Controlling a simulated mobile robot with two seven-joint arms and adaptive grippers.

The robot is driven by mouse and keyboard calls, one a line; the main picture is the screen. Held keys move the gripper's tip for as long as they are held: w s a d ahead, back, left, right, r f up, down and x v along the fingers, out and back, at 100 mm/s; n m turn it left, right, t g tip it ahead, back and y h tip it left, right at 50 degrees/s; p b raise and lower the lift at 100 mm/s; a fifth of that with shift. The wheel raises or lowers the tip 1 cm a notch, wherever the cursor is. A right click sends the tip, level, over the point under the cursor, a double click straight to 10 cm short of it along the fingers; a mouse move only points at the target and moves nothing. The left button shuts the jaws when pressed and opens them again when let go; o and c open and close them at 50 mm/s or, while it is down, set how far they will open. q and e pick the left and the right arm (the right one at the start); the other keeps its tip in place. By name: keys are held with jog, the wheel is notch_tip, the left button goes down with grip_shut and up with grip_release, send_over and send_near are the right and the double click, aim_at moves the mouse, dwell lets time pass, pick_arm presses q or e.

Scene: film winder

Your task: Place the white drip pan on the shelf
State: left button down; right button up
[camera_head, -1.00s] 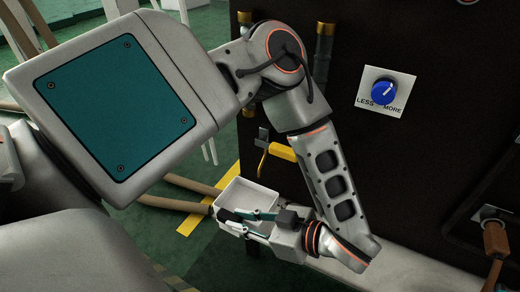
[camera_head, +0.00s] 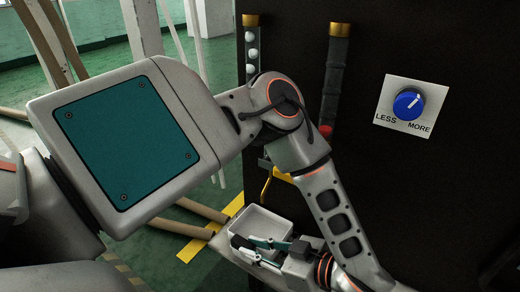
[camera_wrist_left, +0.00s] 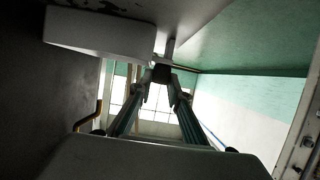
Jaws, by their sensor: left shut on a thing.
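The white drip pan (camera_head: 265,222) is a shallow open tray, low at the centre of the head view, beside the dark machine's left edge. My left gripper (camera_head: 262,243) is at the pan's near side, shut on it. In the left wrist view the two fingers (camera_wrist_left: 160,78) converge on a small dark part, and a white box shape (camera_wrist_left: 95,38), likely the pan, shows above left. The exact grip contact is partly hidden. I cannot make out the shelf for certain. My right gripper is not in view.
The dark machine wall (camera_head: 440,200) fills the right side, with a blue LESS/MORE dial (camera_head: 408,103). A yellow handle (camera_head: 266,187) is just above the pan. Brown pipes (camera_head: 203,211) end left of the pan.

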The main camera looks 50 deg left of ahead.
pick_arm(q)
jog(key=shift+r, duration=0.1)
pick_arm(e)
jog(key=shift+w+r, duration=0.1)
pick_arm(q)
jog(key=c, duration=1.9)
grip_release()
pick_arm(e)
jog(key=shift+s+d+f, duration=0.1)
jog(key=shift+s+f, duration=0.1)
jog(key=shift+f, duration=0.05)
pick_arm(q)
jog(key=shift+w+d+r, duration=0.15)
jog(key=shift+d+r, duration=0.05)
jog(key=shift+d, duration=0.1)
jog(key=p+v, duration=0.1)
jog(key=v, duration=0.5)
jog(key=shift+d+r, duration=0.1)
jog(key=shift+d, duration=0.3)
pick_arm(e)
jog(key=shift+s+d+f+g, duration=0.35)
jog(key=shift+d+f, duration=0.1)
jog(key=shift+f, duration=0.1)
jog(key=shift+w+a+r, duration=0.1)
